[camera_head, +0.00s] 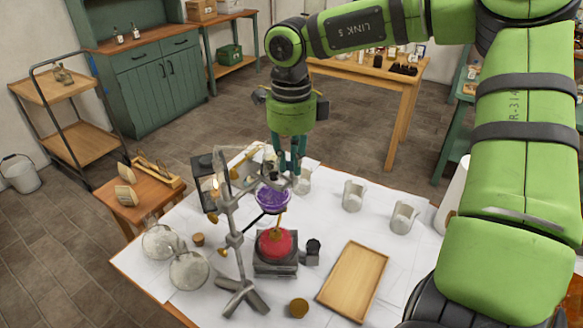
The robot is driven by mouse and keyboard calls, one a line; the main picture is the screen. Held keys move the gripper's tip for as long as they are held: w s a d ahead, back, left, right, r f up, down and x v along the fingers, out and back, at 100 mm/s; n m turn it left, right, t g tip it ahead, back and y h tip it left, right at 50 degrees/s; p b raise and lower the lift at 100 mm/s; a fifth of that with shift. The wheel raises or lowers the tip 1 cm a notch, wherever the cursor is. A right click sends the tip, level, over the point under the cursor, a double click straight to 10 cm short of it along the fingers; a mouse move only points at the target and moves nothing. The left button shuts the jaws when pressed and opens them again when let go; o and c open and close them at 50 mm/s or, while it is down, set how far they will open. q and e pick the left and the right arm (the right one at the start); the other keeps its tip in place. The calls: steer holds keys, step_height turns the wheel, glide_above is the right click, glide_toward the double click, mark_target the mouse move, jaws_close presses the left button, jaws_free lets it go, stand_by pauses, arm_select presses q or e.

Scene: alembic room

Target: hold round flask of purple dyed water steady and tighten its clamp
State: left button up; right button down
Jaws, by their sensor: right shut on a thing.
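The round flask of purple dyed water (272,199) is held upright in the middle of the table, above a red mantle (275,243) on a dark base. A grey metal stand (235,215) with its clamp arm is just left of the flask. My right gripper (287,170) points down from above and is shut on the flask at its neck. The exact contact and the clamp screw are too small and partly hidden to make out. My left gripper is out of view.
A wooden tray (354,281) lies at the front right. Clear round flasks (188,270) lie at the left, near a cork (198,239). Bare white tabletop (330,232) lies right of the mantle.

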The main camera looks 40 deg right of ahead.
mark_target(291, 163)
steer(key=c, duration=1.1)
jaws_free()
steer(key=shift+c, duration=0.2)
step_height(291, 163, up, 12)
